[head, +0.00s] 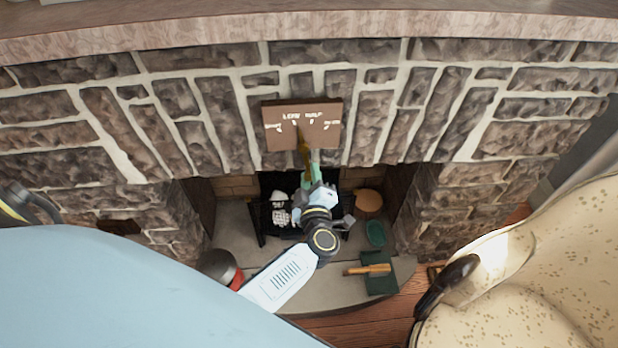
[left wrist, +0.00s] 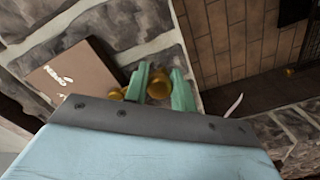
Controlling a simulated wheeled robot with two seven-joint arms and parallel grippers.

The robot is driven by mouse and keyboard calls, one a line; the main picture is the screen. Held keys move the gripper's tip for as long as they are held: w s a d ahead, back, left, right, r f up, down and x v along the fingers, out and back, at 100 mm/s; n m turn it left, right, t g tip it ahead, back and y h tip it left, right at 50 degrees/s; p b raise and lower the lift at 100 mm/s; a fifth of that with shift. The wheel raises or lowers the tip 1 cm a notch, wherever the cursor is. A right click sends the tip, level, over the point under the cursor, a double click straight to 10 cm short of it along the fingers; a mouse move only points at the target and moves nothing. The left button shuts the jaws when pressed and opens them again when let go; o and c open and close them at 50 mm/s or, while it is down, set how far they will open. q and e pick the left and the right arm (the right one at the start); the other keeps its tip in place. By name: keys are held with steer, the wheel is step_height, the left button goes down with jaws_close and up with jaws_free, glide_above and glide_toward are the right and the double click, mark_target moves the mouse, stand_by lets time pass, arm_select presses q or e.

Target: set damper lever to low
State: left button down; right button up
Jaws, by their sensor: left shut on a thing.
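A brown plate (head: 320,138) with white lettering and marks is fixed to the stone chimney face above the firebox. It also shows in the left wrist view (left wrist: 85,80). My left gripper (head: 312,172) reaches up below the plate. In the left wrist view its green fingers (left wrist: 160,88) are shut on the lever's round brass knob (left wrist: 159,83). My right gripper is not in view.
Below are the firebox with a dark grate (head: 262,222) and the grey hearth (head: 230,240). A dark pot (head: 218,266), a round wooden piece (head: 368,201), a green oval dish (head: 376,233) and a wooden-handled brush (head: 368,269) lie there. A spotted cream armchair (head: 560,260) stands right.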

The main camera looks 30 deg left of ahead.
arm_select(q)
steer(key=shift+w+r+n, duration=0.2)
steer(key=shift+r+n, duration=0.1)
steer(key=shift+n, duration=0.2)
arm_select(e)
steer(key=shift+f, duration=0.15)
arm_select(q)
steer(key=shift+w+n, duration=0.1)
steer(key=shift+n, duration=0.2)
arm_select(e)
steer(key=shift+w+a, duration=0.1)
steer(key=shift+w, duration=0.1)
arm_select(q)
steer(key=c, duration=1.3)
jaws_free()
steer(key=shift+o, duration=0.3)
steer(key=shift+d, duration=0.1)
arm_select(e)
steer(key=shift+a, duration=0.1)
arm_select(q)
steer(key=shift+f, duration=0.1)
steer(key=v, duration=1.3)
steer(key=shift+s+p, duration=0.25)
steer(key=shift+p, duration=0.2)
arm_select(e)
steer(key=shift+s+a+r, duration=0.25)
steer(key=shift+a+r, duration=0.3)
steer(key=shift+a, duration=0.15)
